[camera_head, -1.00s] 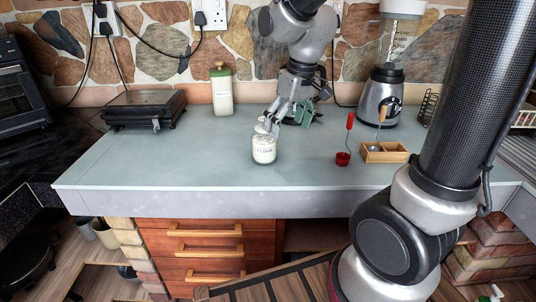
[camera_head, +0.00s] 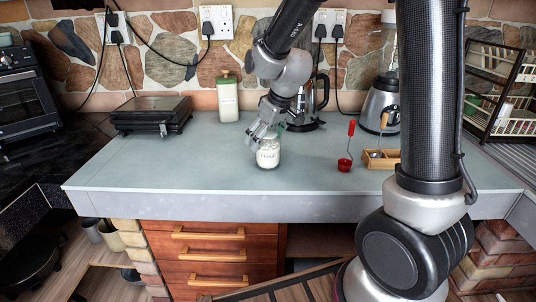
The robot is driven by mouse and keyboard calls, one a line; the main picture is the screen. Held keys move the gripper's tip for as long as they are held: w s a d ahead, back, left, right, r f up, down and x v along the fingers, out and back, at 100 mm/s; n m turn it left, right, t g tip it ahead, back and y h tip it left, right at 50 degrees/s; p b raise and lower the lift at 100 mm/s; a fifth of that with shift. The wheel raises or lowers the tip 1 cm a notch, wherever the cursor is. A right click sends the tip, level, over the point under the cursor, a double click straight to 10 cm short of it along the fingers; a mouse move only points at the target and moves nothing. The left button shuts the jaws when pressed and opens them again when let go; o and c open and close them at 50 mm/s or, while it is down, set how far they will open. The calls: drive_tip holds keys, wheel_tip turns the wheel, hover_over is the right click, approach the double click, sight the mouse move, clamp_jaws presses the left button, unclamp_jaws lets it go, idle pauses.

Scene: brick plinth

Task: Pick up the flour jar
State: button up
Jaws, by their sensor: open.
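The flour jar (camera_head: 268,155) is a small clear jar with white contents and a printed label. It stands upright on the grey-blue worktop (camera_head: 200,175), near the middle. My gripper (camera_head: 263,136) is right above it, pointing down, with its fingers at the top of the jar. The jaws are open. The fingers overlap the jar's top in this view, so I cannot tell whether they touch it.
A cream bottle with a green lid (camera_head: 227,98) and a black grill (camera_head: 152,114) stand behind to the left. The front left worktop is clear.

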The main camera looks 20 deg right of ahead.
drive_tip(key=shift+r, duration=0.1)
drive_tip(key=c, duration=1.7)
